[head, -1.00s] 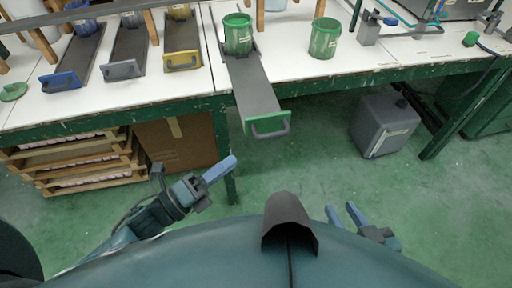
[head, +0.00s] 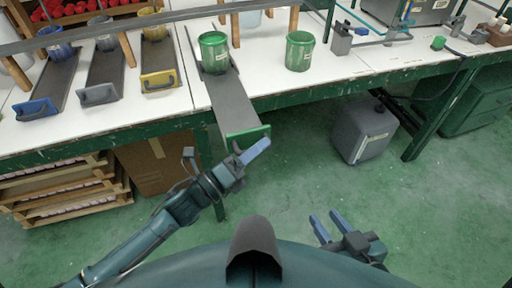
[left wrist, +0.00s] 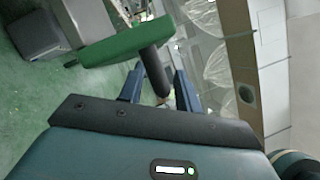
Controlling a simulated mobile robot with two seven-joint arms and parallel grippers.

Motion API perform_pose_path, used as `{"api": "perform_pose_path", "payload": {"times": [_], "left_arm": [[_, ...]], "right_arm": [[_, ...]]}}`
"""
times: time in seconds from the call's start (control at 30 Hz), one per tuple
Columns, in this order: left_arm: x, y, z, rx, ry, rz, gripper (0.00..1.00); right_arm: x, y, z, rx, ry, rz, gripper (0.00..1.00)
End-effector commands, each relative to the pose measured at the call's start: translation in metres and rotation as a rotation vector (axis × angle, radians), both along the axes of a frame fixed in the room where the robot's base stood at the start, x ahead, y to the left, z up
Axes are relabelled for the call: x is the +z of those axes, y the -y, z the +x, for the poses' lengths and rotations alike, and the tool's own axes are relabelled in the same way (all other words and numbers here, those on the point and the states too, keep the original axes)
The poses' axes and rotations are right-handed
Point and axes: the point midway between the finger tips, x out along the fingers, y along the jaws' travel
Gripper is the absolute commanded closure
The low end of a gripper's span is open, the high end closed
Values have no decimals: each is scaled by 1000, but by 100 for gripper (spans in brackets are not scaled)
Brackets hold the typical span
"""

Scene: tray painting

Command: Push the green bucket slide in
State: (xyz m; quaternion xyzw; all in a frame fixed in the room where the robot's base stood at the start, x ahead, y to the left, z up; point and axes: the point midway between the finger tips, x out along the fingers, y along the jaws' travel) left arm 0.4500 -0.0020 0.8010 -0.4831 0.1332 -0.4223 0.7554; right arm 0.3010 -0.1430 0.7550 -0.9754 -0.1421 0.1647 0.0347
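The green bucket slide (head: 232,104) is a dark channel with a green front plate (head: 248,132), sticking out past the table's front edge. A green bucket (head: 214,54) stands upright at its back end. My left gripper (head: 262,148) is at the front plate and hides most of the handle in the head view. In the left wrist view, the dark handle (left wrist: 155,70) lies between the two spread fingers (left wrist: 160,80), beside the green plate (left wrist: 115,40). The fingers do not look closed on it. My right gripper (head: 328,226) is open and empty, low at the right.
Blue (head: 37,108), grey (head: 98,93) and yellow (head: 159,80) slides sit on the table to the left. Another green bucket (head: 299,51) stands right of the green slide. A grey jerrycan (head: 362,130) is on the floor below. Wooden pallets (head: 65,190) are under the table.

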Motion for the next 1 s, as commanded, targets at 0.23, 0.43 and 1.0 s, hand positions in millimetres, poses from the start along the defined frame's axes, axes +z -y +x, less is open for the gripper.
{"api": "perform_pose_path", "payload": {"times": [0.23, 0.43, 1.0], "left_arm": [[0, 1, 1, 0, -1, 1, 67], [0, 1, 1, 0, -1, 0, 79], [3, 2, 1, -3, 4, -4, 100]], "right_arm": [[0, 0, 0, 0, -1, 1, 67], [-1, 0, 0, 1, -2, 1, 67], [-1, 0, 0, 0, -3, 0, 67]]}}
